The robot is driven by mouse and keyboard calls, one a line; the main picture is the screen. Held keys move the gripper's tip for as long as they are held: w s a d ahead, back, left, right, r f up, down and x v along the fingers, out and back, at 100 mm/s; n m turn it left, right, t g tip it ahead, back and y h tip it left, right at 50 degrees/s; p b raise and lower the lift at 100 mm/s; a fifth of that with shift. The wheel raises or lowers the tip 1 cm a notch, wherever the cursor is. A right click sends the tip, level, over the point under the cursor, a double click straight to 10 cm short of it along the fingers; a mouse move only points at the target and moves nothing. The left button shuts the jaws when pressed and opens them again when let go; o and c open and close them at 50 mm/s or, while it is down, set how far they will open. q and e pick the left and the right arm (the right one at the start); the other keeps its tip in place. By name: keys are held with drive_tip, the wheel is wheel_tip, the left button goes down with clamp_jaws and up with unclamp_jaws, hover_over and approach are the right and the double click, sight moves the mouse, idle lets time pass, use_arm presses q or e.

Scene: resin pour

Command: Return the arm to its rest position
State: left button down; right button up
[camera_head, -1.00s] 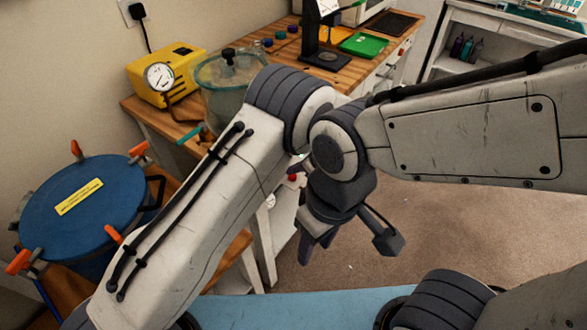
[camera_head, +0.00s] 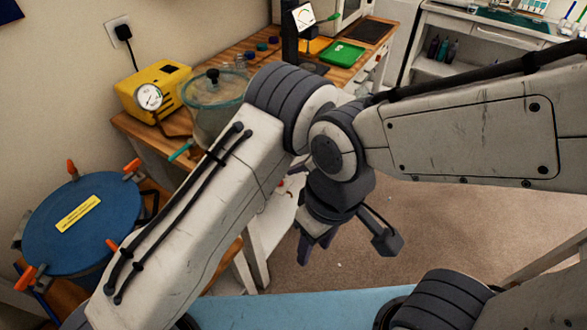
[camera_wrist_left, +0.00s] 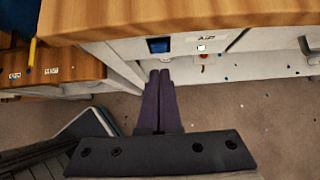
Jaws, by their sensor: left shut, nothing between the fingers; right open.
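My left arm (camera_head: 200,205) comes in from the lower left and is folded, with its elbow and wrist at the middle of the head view. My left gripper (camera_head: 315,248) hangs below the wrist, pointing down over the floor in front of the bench. It is shut and empty. In the left wrist view its two dark purple fingers (camera_wrist_left: 160,74) lie together, with floor and the bench front beyond them. They touch nothing that I can see. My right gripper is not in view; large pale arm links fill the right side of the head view.
A wooden bench (camera_head: 132,124) holds a yellow pump (camera_head: 160,80), a clear chamber (camera_head: 214,115) and a green tray (camera_head: 343,53). A blue-lidded pot (camera_head: 82,232) stands at left. A white shelf unit (camera_head: 470,35) is at the back right. Brown floor (camera_head: 450,230) is open.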

use_arm(q)
drive_tip(key=shift+v, duration=0.8)
drive_tip(key=s+a+r+n+g+h, duration=0.1)
drive_tip(key=s+r+n, duration=0.4)
drive_tip(key=s, duration=0.5)
drive_tip(key=s+a+r+n+g+h, duration=0.2)
drive_tip(key=s+a+r+n+h, duration=0.2)
drive_tip(key=s, duration=0.6)
drive_tip(key=s+a+r+n+g+h, duration=0.1)
drive_tip(key=s+a+r+n+h, duration=0.1)
drive_tip(key=s+r+n, duration=0.6)
drive_tip(key=s+a, duration=0.1)
drive_tip(key=s, duration=0.2)
drive_tip(key=shift+a+r+n+g+h, duration=0.2)
drive_tip(key=shift+a+n+g+h, duration=0.1)
drive_tip(key=shift+g+h, duration=0.1)
